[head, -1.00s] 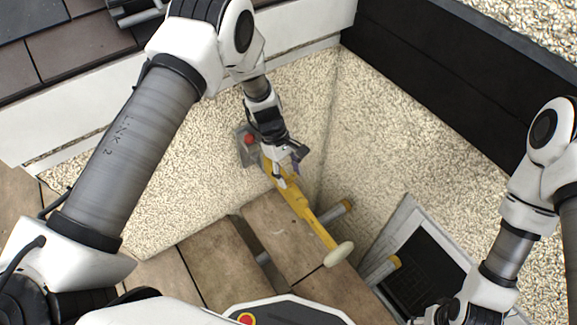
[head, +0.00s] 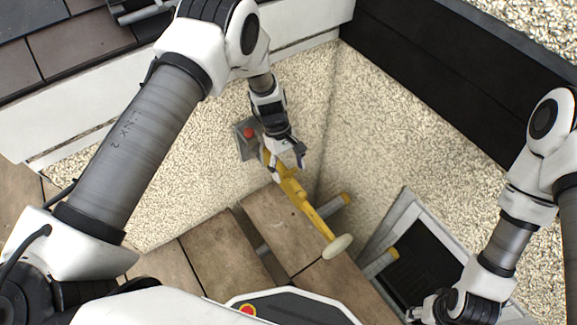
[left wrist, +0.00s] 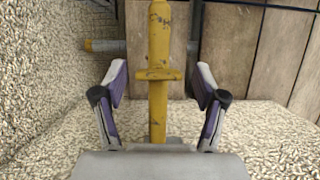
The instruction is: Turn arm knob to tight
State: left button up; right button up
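A yellow arm (head: 307,210) with a white pad (head: 337,246) at its lower end slopes out from a grey wall plate. A red knob (head: 249,132) shows on this plate, left of my left gripper. My left gripper (head: 285,160) is over the upper part of the yellow arm. In the left wrist view, my left gripper (left wrist: 162,75) is open, with one finger on each side of the yellow arm (left wrist: 158,105) and gaps between. A short crosspiece shows on the arm there. My right gripper (head: 425,312) is low at the right, its fingers too small to judge.
Wooden planks (head: 225,255) lie below the arm, with yellow-capped tubes (head: 380,262) beside them. Pebbled walls (head: 375,150) meet in a corner behind the arm. A grey-framed dark panel (head: 425,262) is at the lower right, near my right gripper. Dark roof tiles are at the upper left.

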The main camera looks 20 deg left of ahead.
pick_arm(q)
jog(key=shift+r, duration=0.1)
jog(key=v, duration=0.7)
jog(key=shift+r, duration=0.15)
dwell(0.4)
